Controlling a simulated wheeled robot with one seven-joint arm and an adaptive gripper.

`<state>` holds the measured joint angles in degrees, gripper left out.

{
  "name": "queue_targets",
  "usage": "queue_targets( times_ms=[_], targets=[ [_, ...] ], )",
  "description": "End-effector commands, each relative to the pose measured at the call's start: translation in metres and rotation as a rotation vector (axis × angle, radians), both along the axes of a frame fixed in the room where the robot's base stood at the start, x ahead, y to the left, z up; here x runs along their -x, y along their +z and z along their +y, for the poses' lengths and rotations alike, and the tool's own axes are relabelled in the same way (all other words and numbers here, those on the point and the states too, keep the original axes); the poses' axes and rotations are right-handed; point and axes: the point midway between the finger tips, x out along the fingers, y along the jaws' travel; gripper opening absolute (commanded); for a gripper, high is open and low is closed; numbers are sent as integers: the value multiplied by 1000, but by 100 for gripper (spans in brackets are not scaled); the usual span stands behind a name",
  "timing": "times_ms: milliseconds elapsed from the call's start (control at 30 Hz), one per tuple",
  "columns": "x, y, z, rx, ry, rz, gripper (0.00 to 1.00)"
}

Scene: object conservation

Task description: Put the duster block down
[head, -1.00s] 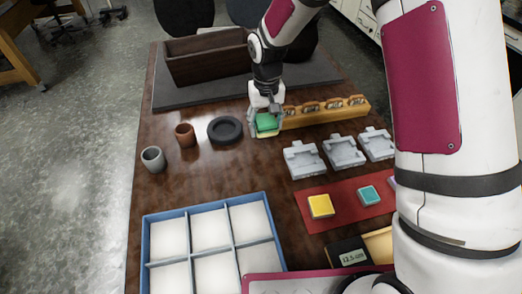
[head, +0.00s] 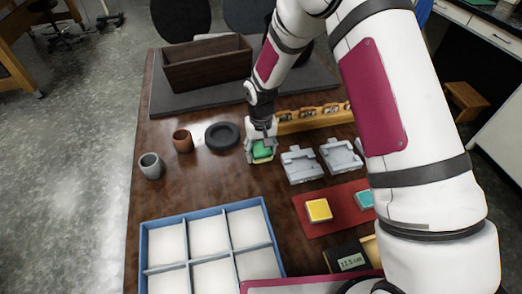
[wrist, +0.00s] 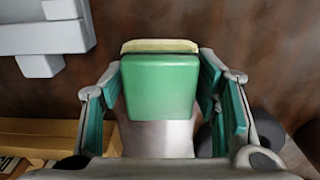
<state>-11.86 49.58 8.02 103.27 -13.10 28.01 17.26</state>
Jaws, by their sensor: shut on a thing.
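The duster block has a green top and a pale yellow layer. My gripper (head: 261,151) is shut on the duster block (head: 262,149), over the brown table (head: 190,180) between the dark round dish and the grey moulded holders. In the wrist view the duster block (wrist: 160,85) sits between my gripper's two green-padded fingers (wrist: 165,85), its pale layer showing at the far edge. I cannot tell whether its underside touches the table.
Grey holders (head: 301,166) stand just right of the gripper, and a yellow-orange rack (head: 300,121) behind. The dark dish (head: 222,134), brown cup (head: 183,141) and grey cup (head: 151,166) are left. A blue divided tray (head: 143,245) and red mat (head: 325,227) lie in front. Bare table surrounds the gripper's near left.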

Motion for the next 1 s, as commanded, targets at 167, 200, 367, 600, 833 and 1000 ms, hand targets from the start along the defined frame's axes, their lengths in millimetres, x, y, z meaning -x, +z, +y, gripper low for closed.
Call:
queue_targets(
  times_ms=[167,200,367,600,833,1000],
  targets=[
    [0,-4,0,0,0,1,16],
    [0,-4,0,0,0,1,63],
    [0,-3,0,0,0,1,76],
    [0,-2,0,0,0,1,76],
    [-1,23,0,-2,0,-3,76],
    [-1,59,0,-1,0,-4,76]
  ],
)
